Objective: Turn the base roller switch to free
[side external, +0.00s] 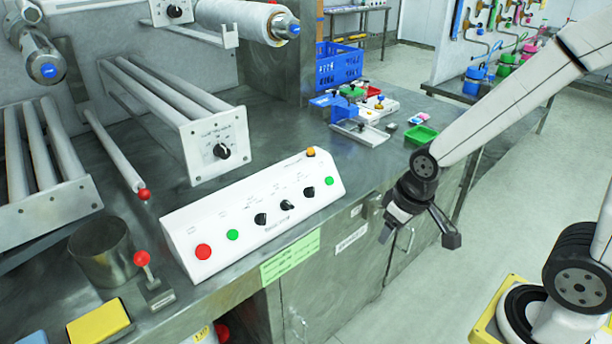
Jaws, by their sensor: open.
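A black rotary knob (221,151) sits on the white end plate of the middle roller set. Small print stands above it, too small to read. A white sloped control box (250,215) on the bench carries several black knobs, red, green and orange buttons. I cannot tell which knob is the base roller switch or read the settings. My gripper (418,226) is open and empty, pointing down in front of the bench's front edge, to the right of the control box. It is apart from every knob.
A steel cup (103,250), a red-balled lever (152,285) and a yellow block (99,321) stand left of the control box. A red-tipped rod (115,152) lies between roller sets. A green tray (421,135) and small tools lie at the back right. Bench between is clear.

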